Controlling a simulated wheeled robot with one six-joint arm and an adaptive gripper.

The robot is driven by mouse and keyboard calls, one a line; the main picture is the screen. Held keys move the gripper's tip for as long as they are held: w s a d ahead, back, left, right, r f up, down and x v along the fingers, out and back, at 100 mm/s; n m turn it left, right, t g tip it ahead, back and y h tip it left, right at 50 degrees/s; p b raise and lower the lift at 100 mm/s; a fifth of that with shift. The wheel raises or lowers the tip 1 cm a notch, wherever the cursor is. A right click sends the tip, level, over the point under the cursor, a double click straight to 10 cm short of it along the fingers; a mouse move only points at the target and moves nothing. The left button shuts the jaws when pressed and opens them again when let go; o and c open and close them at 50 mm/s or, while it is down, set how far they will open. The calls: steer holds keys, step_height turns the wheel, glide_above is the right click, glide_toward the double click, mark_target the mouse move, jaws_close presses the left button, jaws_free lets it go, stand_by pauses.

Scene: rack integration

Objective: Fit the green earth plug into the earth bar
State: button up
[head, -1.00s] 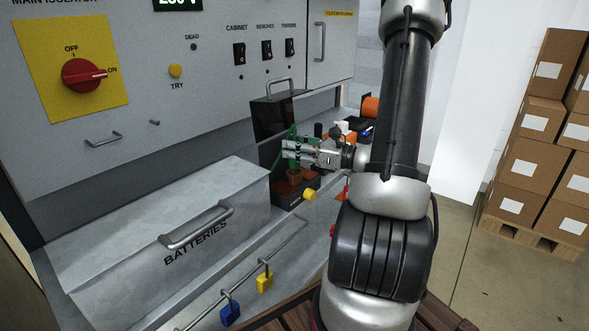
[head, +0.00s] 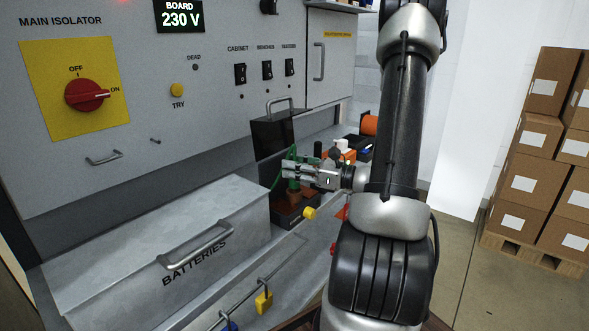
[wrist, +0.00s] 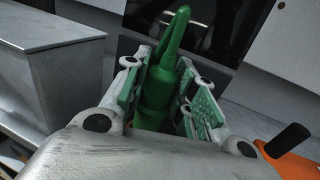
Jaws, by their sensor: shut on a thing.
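My gripper (head: 290,170) is shut on the green plug (head: 293,184). In the wrist view the green plug (wrist: 155,100) stands between the two green-padded fingers, with a bent green lead rising from its top. In the head view the plug sits just above a reddish-brown block on a dark base (head: 296,208), which may be the earth bar. I cannot tell whether the plug touches it or is in it. The plug's lower end is hidden in the wrist view by my gripper.
The grey batteries box (head: 150,235) stands to the left of my gripper. A black panel with a handle (head: 272,138) rises behind it. A yellow knob (head: 309,213) is close in front.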

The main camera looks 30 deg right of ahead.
steer(key=shift+f, duration=2)
steer(key=o, duration=1.1)
steer(key=v, duration=1.2)
steer(key=shift+f, duration=0.15)
